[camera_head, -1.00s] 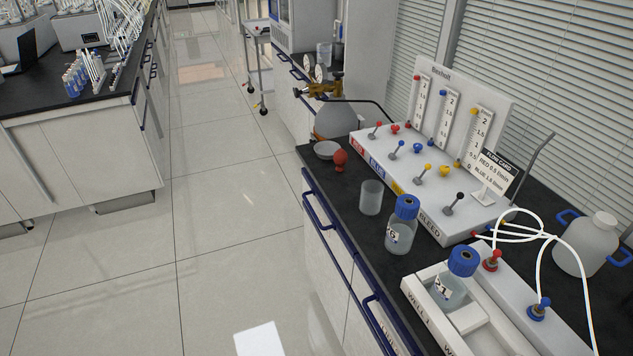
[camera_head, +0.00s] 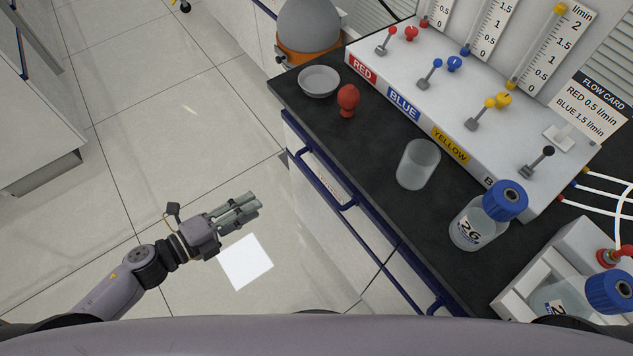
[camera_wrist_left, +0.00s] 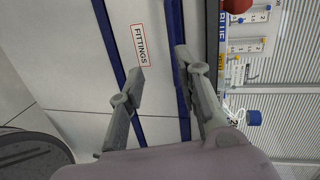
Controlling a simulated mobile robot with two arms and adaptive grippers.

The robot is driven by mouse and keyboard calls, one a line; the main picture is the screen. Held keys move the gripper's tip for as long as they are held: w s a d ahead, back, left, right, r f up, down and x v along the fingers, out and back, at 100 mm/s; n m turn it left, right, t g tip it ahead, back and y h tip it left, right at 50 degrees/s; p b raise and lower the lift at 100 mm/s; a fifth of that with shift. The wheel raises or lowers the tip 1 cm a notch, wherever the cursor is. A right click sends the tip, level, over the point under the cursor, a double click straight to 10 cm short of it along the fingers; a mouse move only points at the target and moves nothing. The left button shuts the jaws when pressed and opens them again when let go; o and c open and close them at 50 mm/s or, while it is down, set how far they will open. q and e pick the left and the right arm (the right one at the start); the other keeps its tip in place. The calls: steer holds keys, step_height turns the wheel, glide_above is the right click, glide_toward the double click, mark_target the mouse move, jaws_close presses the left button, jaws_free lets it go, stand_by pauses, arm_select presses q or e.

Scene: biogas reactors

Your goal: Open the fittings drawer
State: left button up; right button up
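The fittings drawer shows in the left wrist view by its white front with a red-framed FITTINGS label (camera_wrist_left: 139,45) between two long blue bars. In the head view its front (camera_head: 318,166) is at the left end of the bench, with a blue bar handle (camera_head: 322,182) along it. My left gripper (camera_head: 255,203) is left of the drawer, over the floor, apart from the handle. In the left wrist view its two fingers (camera_wrist_left: 160,65) are spread with nothing between them. My right gripper is not in view.
The black bench top (camera_head: 375,165) holds a grey dish (camera_head: 318,80), a red bulb (camera_head: 348,99), a clear beaker (camera_head: 417,165) and a blue-capped bottle (camera_head: 470,225). A valve panel (camera_head: 420,107) stands behind. A white square (camera_head: 245,262) shows on the floor. Floor left of the bench is clear.

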arm_select(q)
steer(key=d+r+m, duration=0.1)
steer(key=p, duration=0.2)
glide_toward(317, 179)
steer(key=f+x, duration=0.1)
steer(key=x, duration=0.8)
steer(key=shift+w+d+g+h, duration=0.3)
steer(key=shift+w+d+h, duration=0.05)
steer(key=shift+w+h, duration=0.05)
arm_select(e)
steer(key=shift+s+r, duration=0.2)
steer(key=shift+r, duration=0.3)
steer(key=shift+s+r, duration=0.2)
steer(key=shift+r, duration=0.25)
arm_select(q)
steer(key=shift+c, duration=0.6)
jaws_close()
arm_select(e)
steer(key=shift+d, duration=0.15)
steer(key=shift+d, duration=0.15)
